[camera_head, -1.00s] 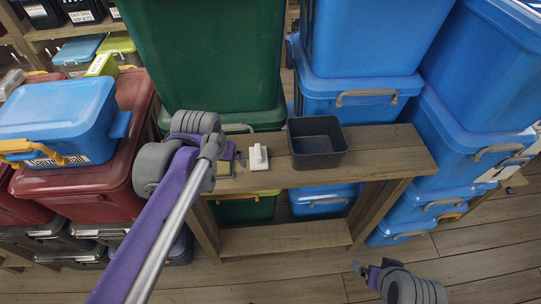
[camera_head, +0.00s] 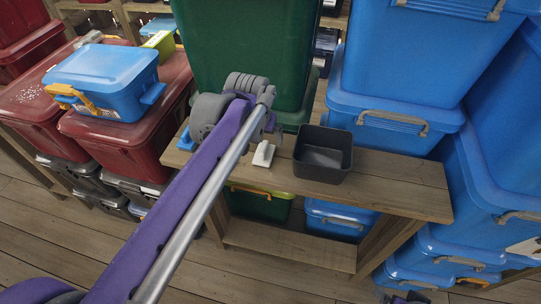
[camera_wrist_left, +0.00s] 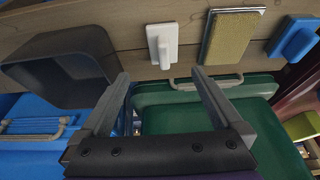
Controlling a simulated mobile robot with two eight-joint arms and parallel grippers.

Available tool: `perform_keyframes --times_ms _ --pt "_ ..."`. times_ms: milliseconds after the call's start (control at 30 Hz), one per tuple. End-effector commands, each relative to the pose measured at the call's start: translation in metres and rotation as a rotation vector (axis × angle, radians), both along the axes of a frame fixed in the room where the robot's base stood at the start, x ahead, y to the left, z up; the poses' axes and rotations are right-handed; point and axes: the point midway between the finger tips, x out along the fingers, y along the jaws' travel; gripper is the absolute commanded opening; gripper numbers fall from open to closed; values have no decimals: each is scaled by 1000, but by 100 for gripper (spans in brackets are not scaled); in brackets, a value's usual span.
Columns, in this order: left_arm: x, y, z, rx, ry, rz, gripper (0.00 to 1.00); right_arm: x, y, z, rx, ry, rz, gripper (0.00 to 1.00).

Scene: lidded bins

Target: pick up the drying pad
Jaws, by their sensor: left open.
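In the left wrist view, a flat tan pad (camera_wrist_left: 232,37) with a metallic edge lies on the wooden shelf top, between a white handled block (camera_wrist_left: 162,44) and a blue handled block (camera_wrist_left: 293,38). I take the tan one for the drying pad, but cannot be sure. In the head view my left arm hides it; the blue block (camera_head: 186,139) and white block (camera_head: 263,154) show either side. My left gripper (camera_wrist_left: 160,76) is open and empty, its fingers apart from all three. Its fingertips are hidden in the head view. My right gripper is not in view.
A dark open box (camera_head: 322,155) stands on the wooden shelf (camera_head: 400,185), right of the white block. A green bin (camera_head: 240,50) rises behind the shelf, blue bins (camera_head: 400,110) stack at right, and red bins (camera_head: 130,130) stand at left. Bare shelf top lies right of the box.

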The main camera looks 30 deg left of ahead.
Motion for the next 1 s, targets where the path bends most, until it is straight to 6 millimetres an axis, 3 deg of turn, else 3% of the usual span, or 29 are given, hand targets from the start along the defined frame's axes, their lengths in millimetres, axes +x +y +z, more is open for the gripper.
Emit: perform_keyframes --times_ms 300,533,800,1000 --pt "17 5 -42 0 0 0 100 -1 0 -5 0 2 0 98" --pt "25 8 -57 0 0 1 100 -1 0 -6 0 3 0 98" --pt "43 16 -90 0 0 -1 100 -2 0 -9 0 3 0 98" --pt "46 16 -96 0 0 0 100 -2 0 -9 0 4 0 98"
